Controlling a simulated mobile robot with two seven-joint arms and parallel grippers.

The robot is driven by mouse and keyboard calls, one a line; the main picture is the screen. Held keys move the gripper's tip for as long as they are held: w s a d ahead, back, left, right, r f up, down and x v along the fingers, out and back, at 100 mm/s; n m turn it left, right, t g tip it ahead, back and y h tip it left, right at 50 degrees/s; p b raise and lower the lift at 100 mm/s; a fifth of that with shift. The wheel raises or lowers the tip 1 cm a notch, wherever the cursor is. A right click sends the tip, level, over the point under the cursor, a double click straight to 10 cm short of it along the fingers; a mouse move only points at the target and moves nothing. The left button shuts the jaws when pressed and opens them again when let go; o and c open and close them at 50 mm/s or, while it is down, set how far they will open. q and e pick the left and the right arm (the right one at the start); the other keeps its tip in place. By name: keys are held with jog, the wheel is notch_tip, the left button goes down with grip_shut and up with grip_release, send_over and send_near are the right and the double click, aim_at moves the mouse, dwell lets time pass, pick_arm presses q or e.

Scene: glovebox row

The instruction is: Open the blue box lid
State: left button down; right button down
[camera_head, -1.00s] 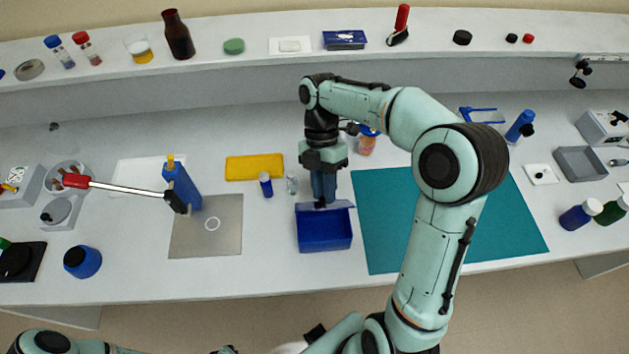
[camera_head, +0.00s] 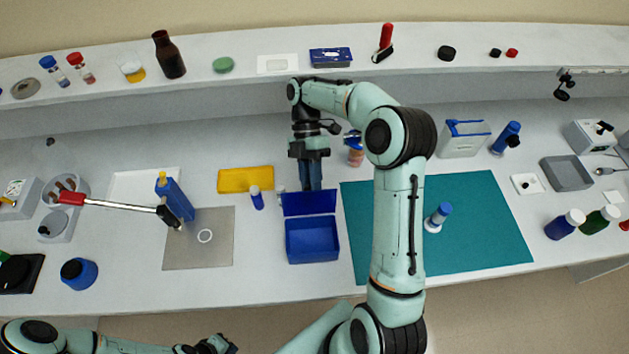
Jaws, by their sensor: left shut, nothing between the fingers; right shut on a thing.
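The blue box (camera_head: 313,240) stands on the bench left of the teal mat, with its open interior showing. Its lid (camera_head: 308,203) is raised along the back edge and shows its inner face. My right gripper (camera_head: 311,187) points down at the lid's upper edge and is shut on it; the fingertips are partly hidden behind the lid. My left gripper (camera_head: 222,345) is low at the picture's bottom edge, shut and empty, well away from the box.
A blue-capped vial (camera_head: 256,198) and a yellow tray (camera_head: 245,180) stand left of the box. The teal mat (camera_head: 480,225) lies to the right, with a blue-capped bottle (camera_head: 439,217) on it. A grey plate (camera_head: 198,250) lies further left.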

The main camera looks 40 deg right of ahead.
jog(key=shift+w+a+f, duration=0.1)
jog(key=shift+a+f, duration=0.2)
jog(key=shift+f, duration=0.3)
jog(key=c, duration=1)
grip_release()
jog(key=shift+w, duration=0.1)
jog(key=shift+w+a, duration=0.1)
jog(key=shift+a, duration=0.05)
jog(key=shift+s+r, duration=0.15)
jog(key=shift+s, duration=0.05)
